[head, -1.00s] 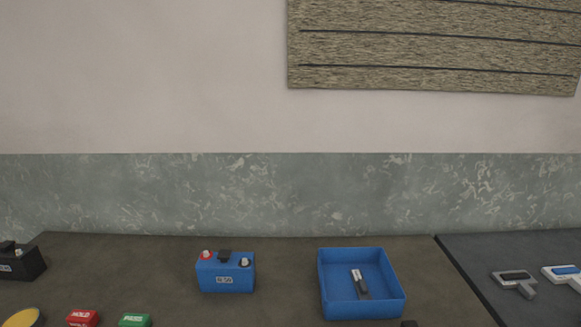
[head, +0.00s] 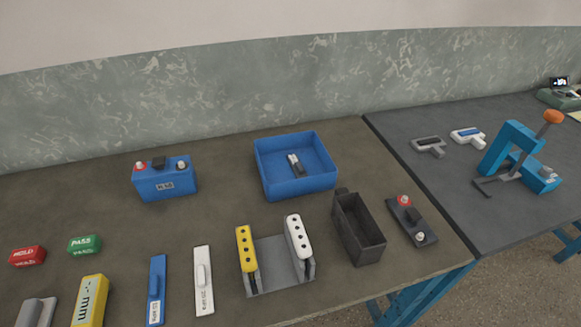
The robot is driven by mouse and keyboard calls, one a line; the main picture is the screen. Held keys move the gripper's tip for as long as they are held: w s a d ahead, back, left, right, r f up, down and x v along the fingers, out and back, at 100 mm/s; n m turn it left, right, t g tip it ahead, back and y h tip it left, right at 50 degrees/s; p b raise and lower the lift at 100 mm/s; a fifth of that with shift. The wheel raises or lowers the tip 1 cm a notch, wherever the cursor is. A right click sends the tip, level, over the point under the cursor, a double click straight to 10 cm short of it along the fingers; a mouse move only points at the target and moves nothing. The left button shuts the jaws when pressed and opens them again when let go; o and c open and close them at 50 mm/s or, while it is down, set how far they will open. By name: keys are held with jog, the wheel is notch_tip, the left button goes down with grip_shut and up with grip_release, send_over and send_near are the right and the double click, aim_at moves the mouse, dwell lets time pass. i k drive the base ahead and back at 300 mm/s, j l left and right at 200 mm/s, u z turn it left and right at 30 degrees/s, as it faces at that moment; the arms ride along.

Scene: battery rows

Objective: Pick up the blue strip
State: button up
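The blue strip (head: 156,285) lies flat on the brown-topped table near its front edge, in the lower part of the head view. It is long and narrow, with a raised grip along its middle and a white label at its near end. A similar white strip (head: 203,282) lies just to its right, apart from it. My gripper is not in view.
Left of the blue strip stands a yellow marked block (head: 89,301); to the right is a grey holder (head: 279,262) with yellow and white pieces. A blue battery (head: 165,184), blue tray (head: 297,190) and open black case (head: 357,232) stand farther back or right.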

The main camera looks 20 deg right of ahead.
aim_at(155, 317)
jog(key=i+l, duration=0.35)
jog(key=l+u, duration=0.1)
jog(key=u, duration=1.65)
jog(key=i+l, duration=0.05)
